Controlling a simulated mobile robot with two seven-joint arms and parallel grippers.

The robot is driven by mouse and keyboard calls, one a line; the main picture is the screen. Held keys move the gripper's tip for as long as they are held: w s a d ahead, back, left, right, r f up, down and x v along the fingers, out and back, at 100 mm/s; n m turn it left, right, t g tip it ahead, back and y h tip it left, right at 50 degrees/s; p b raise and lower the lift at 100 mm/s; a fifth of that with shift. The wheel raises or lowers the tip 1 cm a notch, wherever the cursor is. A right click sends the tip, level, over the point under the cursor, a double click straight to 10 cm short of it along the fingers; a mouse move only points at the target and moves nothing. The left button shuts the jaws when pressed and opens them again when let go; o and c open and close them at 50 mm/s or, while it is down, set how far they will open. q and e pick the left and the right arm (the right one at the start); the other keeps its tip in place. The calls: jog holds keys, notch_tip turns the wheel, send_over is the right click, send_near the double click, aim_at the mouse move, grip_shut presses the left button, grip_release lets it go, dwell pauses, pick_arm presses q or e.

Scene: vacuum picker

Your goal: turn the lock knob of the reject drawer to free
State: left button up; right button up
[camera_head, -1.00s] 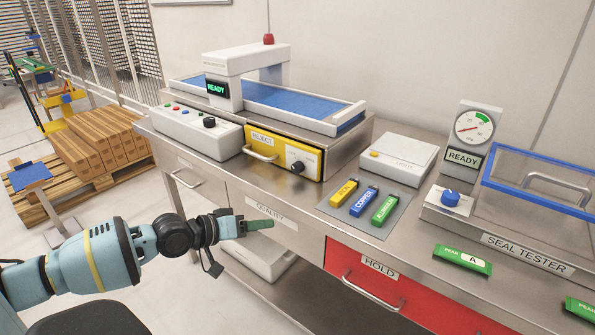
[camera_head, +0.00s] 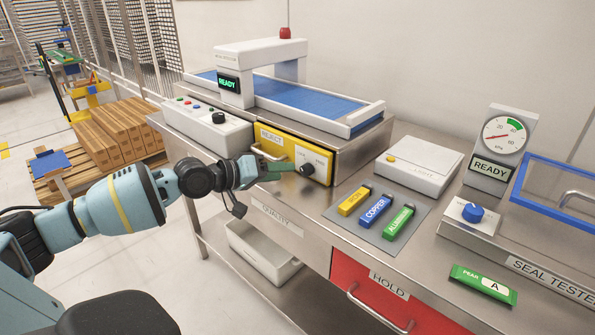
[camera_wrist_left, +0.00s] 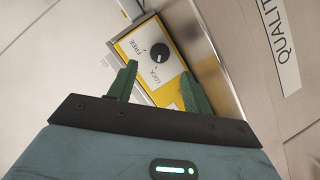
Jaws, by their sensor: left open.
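The yellow reject drawer (camera_head: 269,140) sits under the conveyor machine. Its black lock knob (camera_head: 307,169) is on a white plate at the drawer's right end. The wrist view shows the knob (camera_wrist_left: 160,52) between the words FREE and LOCK; a small pale mark on it appears to face the LOCK side. My left gripper (camera_head: 290,168) is in front of the drawer, close to the knob. In the wrist view its green fingers (camera_wrist_left: 160,85) are spread, with the knob beyond their tips and nothing between them. My right gripper is not in view.
The drawer's handle (camera_head: 268,153) is left of the knob, close to my left gripper. A control box (camera_head: 200,125) stands further left. Labelled blocks lie on a grey mat (camera_head: 352,216) to the right. The red hold drawer (camera_head: 345,268) is below the bench top.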

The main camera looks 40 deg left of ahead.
aim_at(303, 170)
pick_arm(q)
jog(key=shift+x, duration=2.9)
jog(key=c, duration=1)
